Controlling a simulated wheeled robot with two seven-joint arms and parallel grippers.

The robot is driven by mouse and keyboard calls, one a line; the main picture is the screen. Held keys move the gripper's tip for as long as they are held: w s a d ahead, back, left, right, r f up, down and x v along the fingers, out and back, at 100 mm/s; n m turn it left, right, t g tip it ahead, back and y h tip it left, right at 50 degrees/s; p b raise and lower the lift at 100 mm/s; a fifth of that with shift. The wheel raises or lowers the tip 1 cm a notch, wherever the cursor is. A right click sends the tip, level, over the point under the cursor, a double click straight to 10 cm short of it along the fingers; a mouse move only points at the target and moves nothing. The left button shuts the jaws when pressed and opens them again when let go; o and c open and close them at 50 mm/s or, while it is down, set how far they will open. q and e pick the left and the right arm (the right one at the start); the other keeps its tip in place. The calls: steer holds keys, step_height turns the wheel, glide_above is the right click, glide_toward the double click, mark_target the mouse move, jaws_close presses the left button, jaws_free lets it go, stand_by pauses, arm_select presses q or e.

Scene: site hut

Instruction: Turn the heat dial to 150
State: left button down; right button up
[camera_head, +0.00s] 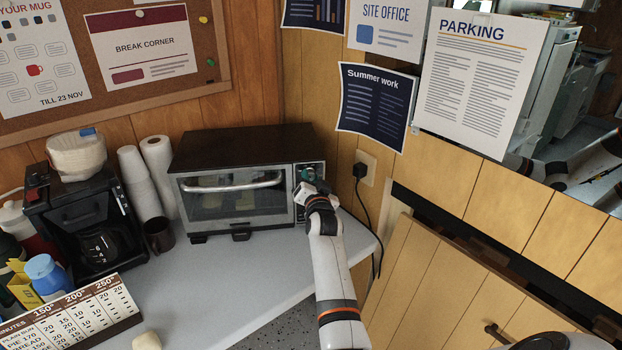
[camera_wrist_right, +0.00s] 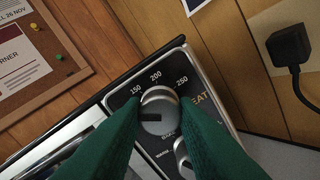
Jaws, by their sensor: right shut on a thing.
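The toaster oven (camera_head: 240,205) stands on the worktop, its door closed. Its control panel is on the right end of its front. In the right wrist view the silver heat dial (camera_wrist_right: 160,112) sits under the marks 150, 200 and 250. The dial's dark pointer line points left, below the 150 mark. My right gripper (camera_head: 308,186) is at the panel. Its green fingers (camera_wrist_right: 160,122) are shut on the heat dial, one on each side, and hide parts of the scale. A second knob (camera_wrist_right: 181,155) is partly behind the right finger. My left gripper is out of view.
A coffee maker (camera_head: 80,215), stacked cups (camera_head: 143,180) and a dark mug (camera_head: 159,235) stand left of the oven. A brown chart (camera_head: 70,315) is at the front left. A plug and cable (camera_head: 360,172) are on the wall to the right. The worktop (camera_head: 230,275) before the oven is clear.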

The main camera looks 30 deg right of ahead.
steer(key=m+p, duration=0.1)
steer(key=m, duration=0.5)
stand_by(0.5)
steer(key=o, duration=1)
steer(key=shift+s+a, duration=0.1)
